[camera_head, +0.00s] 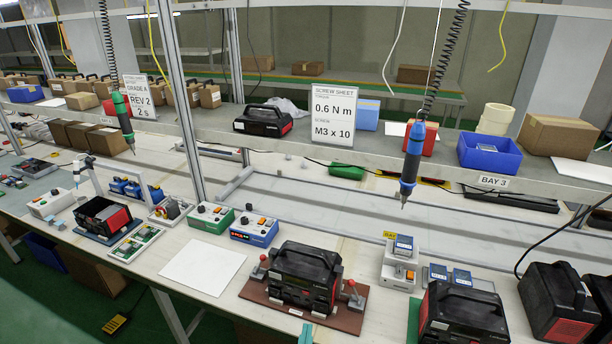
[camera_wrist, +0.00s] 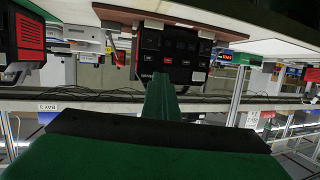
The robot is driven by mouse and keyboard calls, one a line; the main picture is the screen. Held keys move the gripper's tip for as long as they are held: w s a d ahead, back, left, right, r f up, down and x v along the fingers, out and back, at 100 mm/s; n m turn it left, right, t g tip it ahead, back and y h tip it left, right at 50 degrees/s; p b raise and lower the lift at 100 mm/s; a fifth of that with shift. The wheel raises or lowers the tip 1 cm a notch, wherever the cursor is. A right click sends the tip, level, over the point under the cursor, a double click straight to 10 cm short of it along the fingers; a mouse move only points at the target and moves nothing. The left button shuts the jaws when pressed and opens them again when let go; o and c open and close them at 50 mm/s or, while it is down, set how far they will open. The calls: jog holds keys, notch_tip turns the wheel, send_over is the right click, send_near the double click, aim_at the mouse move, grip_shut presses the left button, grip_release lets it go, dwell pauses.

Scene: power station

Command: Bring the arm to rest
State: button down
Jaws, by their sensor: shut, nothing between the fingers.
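My gripper (camera_wrist: 162,98) shows in the wrist view as a narrow green shape pointing up the picture from a broad green and black body. Its fingers are together, with nothing held between them. That view appears upside down. Beyond the fingertips is a black power station (camera_wrist: 175,58) on a brown fixture board (camera_wrist: 150,17), with a gap I cannot judge. The same power station (camera_head: 302,275) stands upright in its fixture on the bench in the head view.
A blue screwdriver (camera_head: 410,165) hangs on a coiled cord above the bench, and a green one (camera_head: 122,115) hangs at left. More black power stations stand at right (camera_head: 462,312) (camera_head: 560,300). A white sheet (camera_head: 202,267) lies flat left of the fixture. A shelf (camera_head: 380,153) runs behind.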

jog(key=s+d+f+n+y, duration=0.25)
jog(key=s+f, duration=0.25)
jog(key=s, duration=0.5)
jog(key=s+a, duration=0.1)
jog(key=s, duration=1.1)
jog(key=s+a+r, duration=0.1)
jog(key=s, duration=1.1)
jog(key=shift+a+r+t+h, duration=0.3)
jog(key=shift+t+h, duration=0.05)
jog(key=shift+t, duration=0.05)
jog(key=shift+m, duration=0.25)
